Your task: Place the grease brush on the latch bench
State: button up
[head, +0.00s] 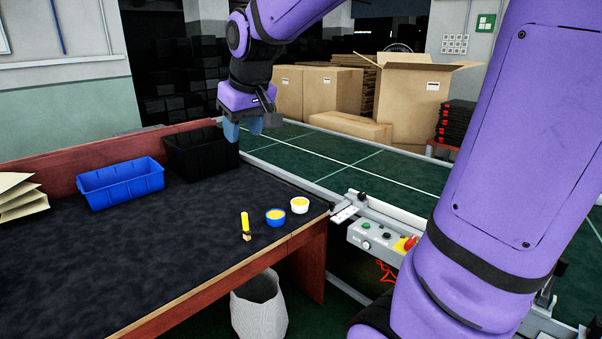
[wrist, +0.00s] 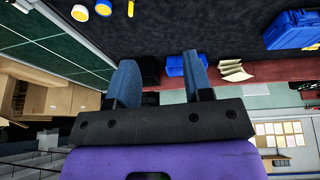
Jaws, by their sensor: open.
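The grease brush, with a yellow handle and a short tan head, (head: 246,226) stands or lies on the dark top of a wooden-edged bench (head: 150,250) in the head view. This is the only bench clearly in view; no label shows whether it is the latch bench. The brush's yellow end shows at the top edge of the wrist view (wrist: 131,8). My gripper (head: 245,129) is open and empty, above the bench's far end near the black bin, well apart from the brush. Its two blue fingers are spread in the wrist view (wrist: 161,75).
A blue bowl (head: 276,217) and a white bowl (head: 299,205), both with yellow contents, sit right of the brush. A blue bin (head: 121,184) and a black bin (head: 200,153) stand at the back. A green conveyor (head: 330,155) and control box (head: 377,236) adjoin the bench's right side.

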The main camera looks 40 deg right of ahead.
jog(key=s+a+f, duration=0.2)
jog(key=s+a, duration=0.1)
jog(key=s, duration=1.7)
jog(key=shift+f+t, duration=0.2)
jog(key=shift+t, duration=0.1)
